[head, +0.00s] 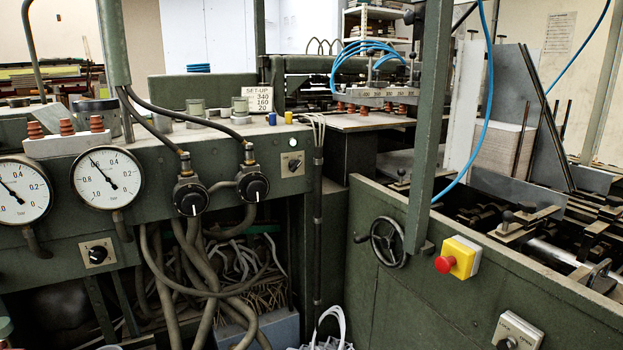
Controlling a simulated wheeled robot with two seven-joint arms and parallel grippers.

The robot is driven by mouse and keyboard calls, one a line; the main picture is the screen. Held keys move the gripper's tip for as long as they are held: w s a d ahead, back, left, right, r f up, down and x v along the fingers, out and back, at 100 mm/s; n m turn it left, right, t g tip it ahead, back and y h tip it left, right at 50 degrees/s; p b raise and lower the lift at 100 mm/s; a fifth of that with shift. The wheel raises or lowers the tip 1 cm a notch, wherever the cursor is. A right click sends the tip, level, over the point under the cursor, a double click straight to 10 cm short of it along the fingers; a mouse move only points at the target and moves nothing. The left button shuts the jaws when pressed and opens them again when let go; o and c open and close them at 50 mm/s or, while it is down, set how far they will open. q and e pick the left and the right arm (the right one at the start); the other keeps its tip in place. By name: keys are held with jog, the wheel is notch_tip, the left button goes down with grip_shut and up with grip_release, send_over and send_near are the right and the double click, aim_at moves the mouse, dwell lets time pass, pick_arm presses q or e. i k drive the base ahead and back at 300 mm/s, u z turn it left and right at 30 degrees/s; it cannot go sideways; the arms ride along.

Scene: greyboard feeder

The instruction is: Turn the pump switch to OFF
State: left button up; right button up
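Several rotary switches show, and I cannot tell for sure which is the pump switch. A pale plate with small, unreadable lettering and a black knob (507,343) sits at the bottom right on the green machine side, partly cut off by the frame edge. A black knob on a light square plate (97,254) is below the gauges at the left. A small switch on a light plate (292,164) is on the panel's right end. Neither of my grippers is visible.
Two pressure gauges (106,178) and two black regulator knobs (191,197) line the left panel, with hoses hanging below. A handwheel (387,242) and a red emergency button on a yellow box (446,264) stick out from the right side. A green post (428,130) rises between.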

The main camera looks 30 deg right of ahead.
aim_at(293, 165)
jog(key=u, duration=0.25)
jog(key=i, duration=1.1)
jog(key=z, duration=0.9)
